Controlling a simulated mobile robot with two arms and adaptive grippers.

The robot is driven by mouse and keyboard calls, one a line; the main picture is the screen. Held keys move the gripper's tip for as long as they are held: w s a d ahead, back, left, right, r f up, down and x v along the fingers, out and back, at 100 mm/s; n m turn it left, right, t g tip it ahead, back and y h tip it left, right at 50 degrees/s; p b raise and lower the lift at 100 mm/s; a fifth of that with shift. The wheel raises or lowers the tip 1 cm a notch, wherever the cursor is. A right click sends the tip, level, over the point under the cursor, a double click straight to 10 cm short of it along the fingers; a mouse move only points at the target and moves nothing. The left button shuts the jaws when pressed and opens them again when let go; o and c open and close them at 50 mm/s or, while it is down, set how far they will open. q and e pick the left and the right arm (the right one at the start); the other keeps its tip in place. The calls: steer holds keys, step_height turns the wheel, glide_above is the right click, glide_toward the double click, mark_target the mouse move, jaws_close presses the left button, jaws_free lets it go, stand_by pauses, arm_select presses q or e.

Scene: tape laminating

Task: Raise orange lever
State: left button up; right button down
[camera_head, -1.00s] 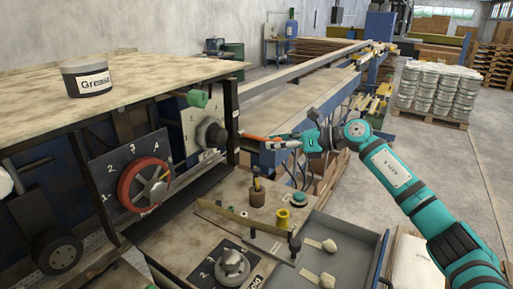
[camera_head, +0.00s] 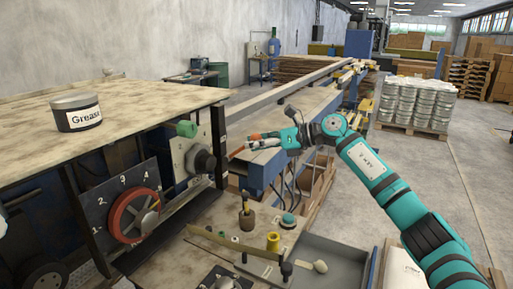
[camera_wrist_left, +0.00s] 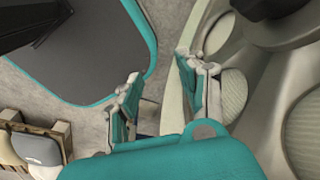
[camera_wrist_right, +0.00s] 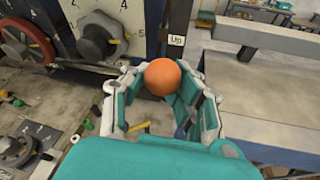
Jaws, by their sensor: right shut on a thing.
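The orange lever (camera_head: 238,152) juts from the machine's near right corner, its outer end tilted upward. My right gripper (camera_head: 262,143) is at that end. In the right wrist view the lever's round orange knob (camera_wrist_right: 163,77) sits between the fingers of my right gripper (camera_wrist_right: 168,100), which is shut on it. Most of the lever's shaft is hidden in that view. My left gripper (camera_wrist_left: 160,85) shows only in the left wrist view; its fingers are apart and nothing is between them.
A red handwheel (camera_head: 133,215) with a numbered plate and a dark knob (camera_head: 203,162) are on the machine front. A grease can (camera_head: 77,113) stands on the machine top. A grey tray (camera_head: 335,262) lies below my right arm. A long conveyor bed (camera_head: 285,110) runs behind the lever.

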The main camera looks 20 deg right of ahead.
arm_select(q)
steer(key=shift+r, duration=0.1)
arm_select(e)
steer(key=shift+w+d+r, duration=0.1)
steer(key=shift+d+r, duration=0.1)
steer(key=shift+r, duration=0.85)
arm_select(q)
steer(key=shift+d, duration=0.3)
arm_select(e)
steer(key=c, duration=1.4)
jaws_free()
steer(key=o, duration=0.5)
steer(key=shift+f, duration=0.15)
steer(key=shift+c, duration=0.2)
arm_select(q)
steer(key=shift+d, duration=0.1)
arm_select(e)
steer(key=shift+f, duration=0.15)
steer(key=v, duration=1.2)
